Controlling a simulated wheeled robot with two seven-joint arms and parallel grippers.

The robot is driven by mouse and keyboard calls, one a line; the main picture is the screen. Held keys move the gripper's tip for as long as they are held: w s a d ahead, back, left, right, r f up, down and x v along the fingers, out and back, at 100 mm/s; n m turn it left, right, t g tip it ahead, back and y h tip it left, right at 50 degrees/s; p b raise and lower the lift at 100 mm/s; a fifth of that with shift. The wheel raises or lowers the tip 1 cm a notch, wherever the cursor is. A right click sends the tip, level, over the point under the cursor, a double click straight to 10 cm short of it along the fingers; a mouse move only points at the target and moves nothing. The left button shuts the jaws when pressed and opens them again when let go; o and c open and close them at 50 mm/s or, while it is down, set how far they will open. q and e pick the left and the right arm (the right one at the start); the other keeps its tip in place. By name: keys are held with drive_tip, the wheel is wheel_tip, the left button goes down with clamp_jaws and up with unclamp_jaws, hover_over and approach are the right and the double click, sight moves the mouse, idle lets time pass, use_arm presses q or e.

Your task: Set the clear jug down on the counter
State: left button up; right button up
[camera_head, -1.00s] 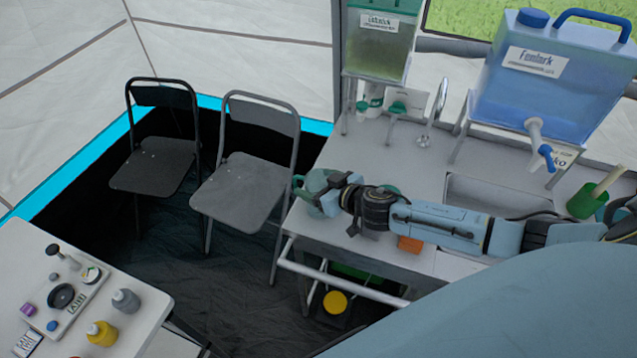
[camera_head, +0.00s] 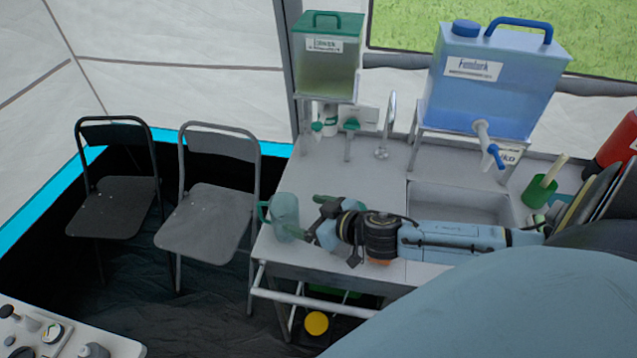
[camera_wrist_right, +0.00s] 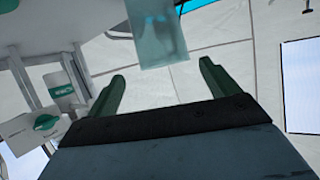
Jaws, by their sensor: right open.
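The clear jug (camera_head: 285,214), bluish and see-through with a green handle on its left side, stands upright on the left end of the counter (camera_head: 380,177). My right gripper (camera_head: 311,216) is just to the right of the jug, with a gap between them. In the right wrist view the green fingers (camera_wrist_right: 162,88) are spread apart with nothing between them, and part of the jug (camera_wrist_right: 156,30) shows beyond the fingertips. My left gripper is not in view.
A green-lidded tank (camera_head: 327,60) and a blue tank (camera_head: 490,85) stand on racks at the back. A sink (camera_head: 460,200) lies behind my right forearm. A green cup (camera_head: 538,191) is to the right. Two folding chairs (camera_head: 207,220) stand left of the counter.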

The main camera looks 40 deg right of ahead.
drive_tip(key=shift+v, duration=1.6)
